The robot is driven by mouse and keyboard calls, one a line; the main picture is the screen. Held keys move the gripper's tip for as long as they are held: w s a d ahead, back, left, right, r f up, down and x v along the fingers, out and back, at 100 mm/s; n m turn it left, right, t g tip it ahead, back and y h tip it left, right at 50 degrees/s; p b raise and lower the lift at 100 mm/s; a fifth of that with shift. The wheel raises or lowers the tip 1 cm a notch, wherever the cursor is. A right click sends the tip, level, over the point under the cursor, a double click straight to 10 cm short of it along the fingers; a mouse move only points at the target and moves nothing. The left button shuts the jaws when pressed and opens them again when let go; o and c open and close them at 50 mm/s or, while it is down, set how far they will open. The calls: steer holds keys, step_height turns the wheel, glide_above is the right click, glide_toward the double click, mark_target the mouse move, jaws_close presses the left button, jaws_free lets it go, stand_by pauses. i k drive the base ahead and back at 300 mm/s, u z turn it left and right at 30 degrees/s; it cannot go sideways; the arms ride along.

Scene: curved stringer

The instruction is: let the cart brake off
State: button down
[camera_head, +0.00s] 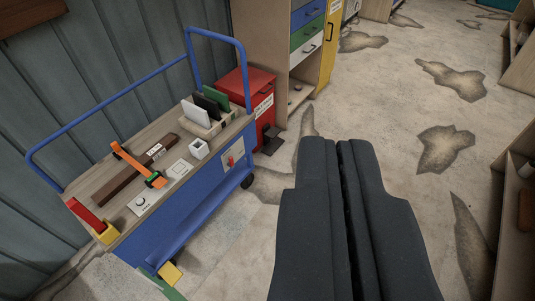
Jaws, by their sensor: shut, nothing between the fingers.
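The cart (200,205) stands at the left against the wall, with a blue body, blue tube rails and a wooden top. At its near lower corner a yellow piece (171,272) and a green piece (162,286) stick out close to the floor; they look like pedals, but I cannot tell which position they are in. The wheel there is hidden; one dark wheel (247,181) shows at the far end. My gripper (347,145) is dark, shut and empty, over the floor to the right of the cart and apart from it.
On the cart top are an orange lever (137,165), a dial (140,201), a white cup (199,148) and a holder with cards (210,125). Shelves edge the right; the middle floor is clear.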

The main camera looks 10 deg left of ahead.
mark_target(231, 164)
steer(key=z, duration=0.25)
steer(key=i, duration=1.3)
steer(key=u, duration=0.75)
steer(key=i, duration=0.5)
steer(key=u, duration=0.4)
